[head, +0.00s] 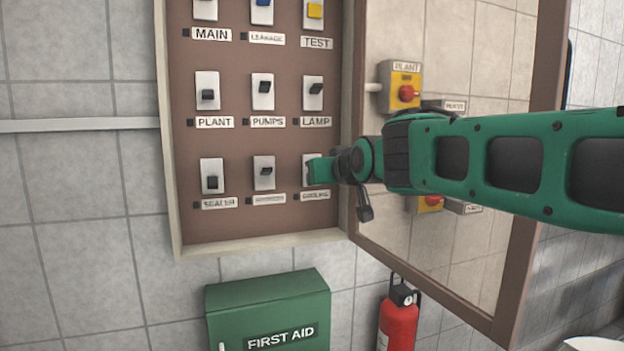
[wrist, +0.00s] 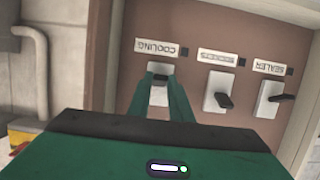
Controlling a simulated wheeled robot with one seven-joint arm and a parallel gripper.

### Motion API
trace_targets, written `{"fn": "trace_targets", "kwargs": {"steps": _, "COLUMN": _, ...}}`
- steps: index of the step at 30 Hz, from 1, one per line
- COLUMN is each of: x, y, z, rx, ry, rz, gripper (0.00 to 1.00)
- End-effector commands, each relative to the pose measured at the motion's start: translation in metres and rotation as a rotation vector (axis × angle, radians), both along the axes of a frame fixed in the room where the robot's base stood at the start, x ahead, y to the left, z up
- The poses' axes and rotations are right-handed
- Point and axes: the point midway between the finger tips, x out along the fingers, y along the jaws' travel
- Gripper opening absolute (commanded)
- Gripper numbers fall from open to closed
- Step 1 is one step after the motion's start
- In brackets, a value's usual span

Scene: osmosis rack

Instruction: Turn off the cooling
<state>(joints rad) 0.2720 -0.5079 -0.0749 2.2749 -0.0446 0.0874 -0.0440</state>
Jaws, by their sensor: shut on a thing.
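The cooling switch (head: 305,163) is at the bottom right of the brown panel (head: 235,140), above its COOLING label (head: 315,196). My gripper (head: 316,171) is in front of it and hides most of it in the head view. In the wrist view, where the labels are upside down, both green fingers of my gripper (wrist: 163,85) are on either side of the black lever of the cooling switch (wrist: 158,68), shut on it. Whether the lever is up or down is hard to tell.
The sealer switch (head: 212,176) and a middle switch (head: 264,171) are left of cooling; the lamp switch (head: 313,92) is above. The open glazed door (head: 480,290) is at the right, behind my arm. A green first aid box (head: 268,305) and red extinguisher (head: 398,325) are below.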

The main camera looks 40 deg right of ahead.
Motion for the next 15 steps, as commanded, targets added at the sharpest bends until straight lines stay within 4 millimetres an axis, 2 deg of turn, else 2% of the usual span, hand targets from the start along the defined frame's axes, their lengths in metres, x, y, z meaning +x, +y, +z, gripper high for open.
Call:
{"fn": "trace_targets", "kwargs": {"steps": 1, "x": 0.0007, "y": 0.0043, "z": -0.0065, "rx": 0.003, "ry": 0.009, "rz": 0.009, "gripper": 0.00}}
{"fn": "trace_targets", "kwargs": {"steps": 13, "x": 0.0009, "y": 0.0044, "z": -0.0083, "rx": 0.003, "ry": 0.007, "rz": 0.009, "gripper": 0.00}}
{"fn": "trace_targets", "kwargs": {"steps": 14, "x": 0.0009, "y": 0.0044, "z": -0.0084, "rx": 0.003, "ry": 0.007, "rz": 0.009, "gripper": 0.21}}
{"fn": "trace_targets", "kwargs": {"steps": 15, "x": 0.0011, "y": 0.0043, "z": -0.0081, "rx": 0.003, "ry": 0.007, "rz": 0.009, "gripper": 0.31}}
